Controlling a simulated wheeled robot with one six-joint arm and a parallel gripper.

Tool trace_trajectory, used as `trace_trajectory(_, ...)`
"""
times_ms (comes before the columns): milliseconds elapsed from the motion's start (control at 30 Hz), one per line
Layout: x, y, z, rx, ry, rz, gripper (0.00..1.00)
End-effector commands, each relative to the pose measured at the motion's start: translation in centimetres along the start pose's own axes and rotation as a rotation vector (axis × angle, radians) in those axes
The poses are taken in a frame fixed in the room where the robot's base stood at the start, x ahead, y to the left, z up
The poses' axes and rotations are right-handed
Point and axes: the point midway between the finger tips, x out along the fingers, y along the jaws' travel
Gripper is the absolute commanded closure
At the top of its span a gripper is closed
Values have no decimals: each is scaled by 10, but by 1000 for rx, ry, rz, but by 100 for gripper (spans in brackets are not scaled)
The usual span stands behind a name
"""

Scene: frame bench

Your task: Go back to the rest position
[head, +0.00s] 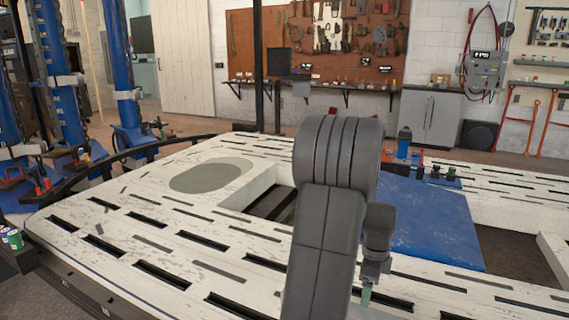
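My gripper (370,280) is at the lower right of my dark grey arm, above the white slotted frame bench (165,215). It is small and partly hidden by the arm, so I cannot tell whether its fingers are open or shut. A small pale green piece shows just below it; I cannot tell whether it is held or part of the gripper. The arm stands bent in the middle of the view and hides part of the bench behind it.
A blue panel (435,225) lies on the bench, right of my arm, with small dark items (437,174) near its far edge. A grey-green oval (212,175) marks the bench deck. Blue posts (65,75) stand at the left. Openings break the deck.

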Motion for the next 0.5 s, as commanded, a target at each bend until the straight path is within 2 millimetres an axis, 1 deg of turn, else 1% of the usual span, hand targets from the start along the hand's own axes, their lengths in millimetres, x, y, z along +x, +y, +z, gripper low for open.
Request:
trace_trajectory(33,14,1,0,0,0,5,20)
trace_trajectory(500,108,1,0,0,0,5,20)
